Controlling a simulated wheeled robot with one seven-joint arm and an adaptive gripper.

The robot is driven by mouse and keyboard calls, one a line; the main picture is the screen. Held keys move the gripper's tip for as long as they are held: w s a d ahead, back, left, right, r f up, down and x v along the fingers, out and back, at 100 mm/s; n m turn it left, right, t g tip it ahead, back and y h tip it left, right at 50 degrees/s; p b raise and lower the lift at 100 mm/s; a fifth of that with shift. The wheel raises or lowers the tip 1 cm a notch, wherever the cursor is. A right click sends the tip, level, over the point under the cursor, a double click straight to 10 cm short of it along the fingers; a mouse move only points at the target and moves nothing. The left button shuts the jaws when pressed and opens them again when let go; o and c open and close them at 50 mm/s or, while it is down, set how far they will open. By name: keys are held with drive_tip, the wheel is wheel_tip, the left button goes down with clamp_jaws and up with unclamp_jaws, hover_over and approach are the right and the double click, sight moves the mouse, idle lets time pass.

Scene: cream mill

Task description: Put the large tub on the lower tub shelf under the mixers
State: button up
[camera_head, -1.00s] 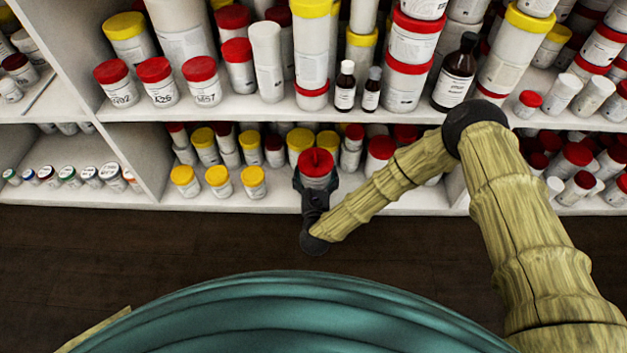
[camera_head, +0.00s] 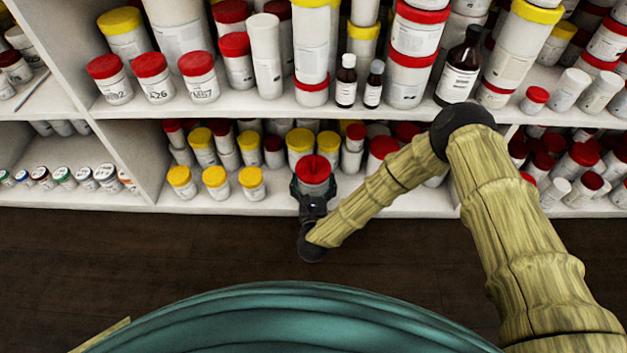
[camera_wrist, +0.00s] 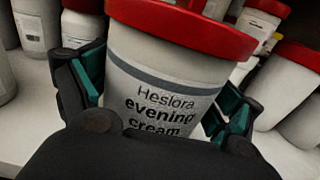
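The large tub (camera_head: 314,177) is white with a red lid and stands upright at the front of the lower shelf (camera_head: 395,204). In the wrist view, the tub (camera_wrist: 165,75) fills the middle, and its label reads "Heslora evening cream". My gripper (camera_head: 313,188) is at the tub's front, low down, with one finger on each side. In the wrist view, the fingers (camera_wrist: 160,95) are spread around the tub and their teal pads look slightly apart from its sides. The tub's base is hidden behind my gripper.
Yellow-lidded tubs (camera_head: 215,181) stand left of the large tub, and a red-lidded tub (camera_head: 382,152) stands behind right. More tubs crowd the back. The upper shelf (camera_head: 215,108) holds tubs and brown bottles (camera_head: 459,68) above. The dark floor (camera_head: 150,250) in front is clear.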

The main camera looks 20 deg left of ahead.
drive_tip(key=shift+r, duration=0.1)
idle(0.3)
drive_tip(key=shift+s+r, duration=0.15)
drive_tip(key=p+v, duration=0.6)
drive_tip(key=v, duration=0.5)
drive_tip(key=shift+s+d, duration=0.15)
drive_tip(key=shift+s, duration=0.25)
